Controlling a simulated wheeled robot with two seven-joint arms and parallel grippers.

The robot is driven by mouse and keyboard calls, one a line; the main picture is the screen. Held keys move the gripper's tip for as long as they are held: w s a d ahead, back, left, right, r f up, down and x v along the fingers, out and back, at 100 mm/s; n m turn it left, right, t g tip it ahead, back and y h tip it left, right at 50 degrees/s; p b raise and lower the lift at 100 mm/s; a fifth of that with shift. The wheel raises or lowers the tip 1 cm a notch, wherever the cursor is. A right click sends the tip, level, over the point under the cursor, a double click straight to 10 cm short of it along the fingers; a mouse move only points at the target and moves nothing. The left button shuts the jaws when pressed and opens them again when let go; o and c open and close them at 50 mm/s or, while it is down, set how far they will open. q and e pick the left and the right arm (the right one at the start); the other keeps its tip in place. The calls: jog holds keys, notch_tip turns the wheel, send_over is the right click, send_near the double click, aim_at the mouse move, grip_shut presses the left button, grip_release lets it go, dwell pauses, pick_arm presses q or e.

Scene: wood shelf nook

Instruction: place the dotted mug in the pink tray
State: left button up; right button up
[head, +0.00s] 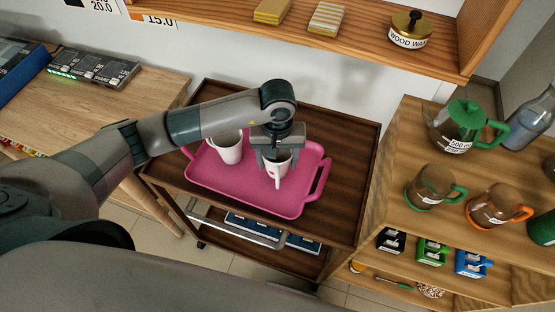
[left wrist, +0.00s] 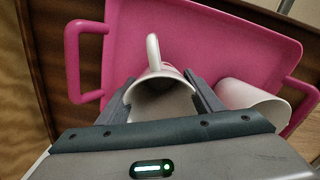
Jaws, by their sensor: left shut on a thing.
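The pink tray (head: 232,178) lies on a dark wood cart top; it also fills the upper part of the left wrist view (left wrist: 205,45). My left gripper (head: 277,160) points down over the tray's right half and is shut on a white mug (head: 279,169), with a finger on either side of it. This mug has a small reddish mark; I cannot make out dots. In the left wrist view its handle (left wrist: 153,52) points up the picture. I cannot tell whether its base touches the tray. A second white mug (head: 229,152) stands in the tray, left of the gripper.
The dark cart top (head: 345,145) is bare around the tray. A shelf at right holds a green-lidded pot (head: 462,122), a green-handled mug (head: 428,190) and an orange-handled mug (head: 492,207). A wooden desk (head: 110,115) stands at left. An upper shelf (head: 350,45) hangs behind.

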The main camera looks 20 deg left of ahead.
pick_arm(q)
jog(key=shift+f, duration=0.55)
jog(key=shift+f, duration=0.25)
jog(key=o, duration=1.4)
jog(key=shift+c, duration=0.2)
jog(key=shift+r, duration=0.15)
